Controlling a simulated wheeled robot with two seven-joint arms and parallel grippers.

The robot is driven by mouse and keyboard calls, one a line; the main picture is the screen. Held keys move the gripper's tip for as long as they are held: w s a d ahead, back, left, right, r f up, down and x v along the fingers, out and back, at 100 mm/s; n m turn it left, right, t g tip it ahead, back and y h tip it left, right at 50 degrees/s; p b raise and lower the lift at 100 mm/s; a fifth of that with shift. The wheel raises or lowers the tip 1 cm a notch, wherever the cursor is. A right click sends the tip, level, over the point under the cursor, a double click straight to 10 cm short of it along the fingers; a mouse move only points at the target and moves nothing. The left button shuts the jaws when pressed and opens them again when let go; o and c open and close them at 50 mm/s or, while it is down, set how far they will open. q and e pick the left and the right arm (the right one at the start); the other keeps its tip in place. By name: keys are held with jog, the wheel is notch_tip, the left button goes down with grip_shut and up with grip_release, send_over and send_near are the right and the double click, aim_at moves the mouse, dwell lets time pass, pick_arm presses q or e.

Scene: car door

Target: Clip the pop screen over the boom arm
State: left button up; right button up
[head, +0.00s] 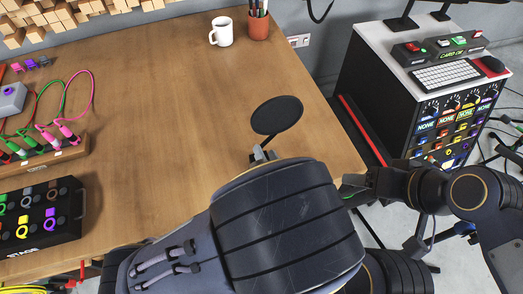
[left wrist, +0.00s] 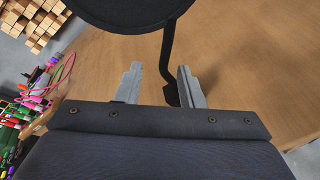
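The pop screen (head: 277,115) is a black round disc on a thin bent stem, near the right part of the wooden table. It also shows in the left wrist view (left wrist: 120,12), cut off by the top edge. My left gripper (head: 262,154) is just below the disc; in the left wrist view its grey fingers (left wrist: 160,85) stand apart. The stem's lower end lies between them, close to the right finger, with a gap on the left. The clip is not clearly visible. My right gripper (head: 357,189) is partly hidden behind my left arm. I cannot make out the boom arm.
The wooden table (head: 165,95) is clear in the middle. A white mug (head: 222,31) and a pen cup (head: 258,24) stand at its back. Cable racks and a black box (head: 40,215) are at left. A cabinet (head: 385,88) with a keyboard stands at right.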

aim_at(263, 147)
pick_arm(q)
jog(key=x, duration=0.5)
jog(key=shift+d+f, duration=0.15)
jog(key=shift+d, duration=0.15)
grip_shut()
